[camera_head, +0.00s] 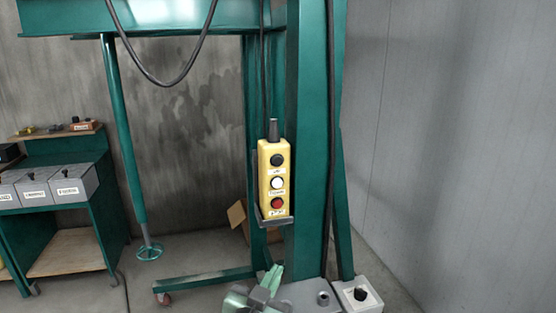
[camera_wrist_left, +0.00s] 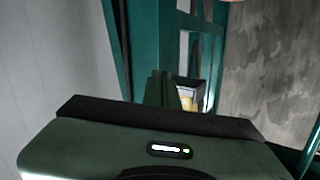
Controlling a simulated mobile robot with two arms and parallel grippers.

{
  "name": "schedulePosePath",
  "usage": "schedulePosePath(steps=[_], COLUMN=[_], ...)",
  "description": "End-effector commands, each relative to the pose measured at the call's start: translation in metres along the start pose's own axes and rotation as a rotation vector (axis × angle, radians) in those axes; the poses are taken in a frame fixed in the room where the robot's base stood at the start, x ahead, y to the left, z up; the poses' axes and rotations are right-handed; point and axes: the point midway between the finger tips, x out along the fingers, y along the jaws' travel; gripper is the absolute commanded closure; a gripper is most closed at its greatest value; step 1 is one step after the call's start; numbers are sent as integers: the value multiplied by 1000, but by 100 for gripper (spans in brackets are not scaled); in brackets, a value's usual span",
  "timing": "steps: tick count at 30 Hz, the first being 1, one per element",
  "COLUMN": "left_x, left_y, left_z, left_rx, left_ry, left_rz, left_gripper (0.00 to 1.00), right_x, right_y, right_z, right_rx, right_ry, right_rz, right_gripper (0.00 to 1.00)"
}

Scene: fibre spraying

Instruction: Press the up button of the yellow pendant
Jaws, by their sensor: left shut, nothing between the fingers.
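The yellow pendant (camera_head: 264,180) hangs upright by a black cable in front of the green frame. Its face carries a black button (camera_head: 276,160) at the top, a white button (camera_head: 277,183) in the middle and a red button (camera_head: 278,203) at the bottom, each with a small label too small to read. My left gripper (camera_head: 275,272) is shut and empty, below the pendant and apart from it in the head view. In the left wrist view its fingers (camera_wrist_left: 162,88) point forward, and part of the pendant (camera_wrist_left: 187,98) shows just beyond them. My right gripper is not in view.
A green post (camera_head: 308,130) stands right beside the pendant. A pale box with a black knob (camera_head: 360,295) is at the lower right. A green bench with grey bins (camera_head: 73,184) stands at the left. A cardboard box (camera_head: 237,214) lies behind the frame.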

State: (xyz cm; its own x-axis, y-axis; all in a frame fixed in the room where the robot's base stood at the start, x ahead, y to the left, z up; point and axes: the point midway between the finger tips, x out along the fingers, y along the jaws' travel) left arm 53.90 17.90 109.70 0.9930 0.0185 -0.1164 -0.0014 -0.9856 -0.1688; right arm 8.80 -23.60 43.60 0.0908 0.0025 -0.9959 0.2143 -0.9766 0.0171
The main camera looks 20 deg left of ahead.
Motion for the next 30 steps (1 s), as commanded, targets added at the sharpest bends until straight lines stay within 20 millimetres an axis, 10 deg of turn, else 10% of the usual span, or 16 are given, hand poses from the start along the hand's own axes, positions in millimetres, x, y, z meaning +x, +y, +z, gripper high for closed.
schedulePosePath(steps=[6,12,30], left_x=[-1,-16,-12], left_y=[-2,0,-4], left_z=[-133,-193,-203], left_rx=[21,39,47], left_ry=[393,583,618], left_rz=[-34,-42,-44], left_gripper=[100,100,100], right_x=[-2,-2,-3], right_y=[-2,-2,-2], right_z=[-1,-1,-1], right_rx=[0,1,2], right_ry=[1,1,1], right_rz=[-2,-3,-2], right_gripper=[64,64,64])
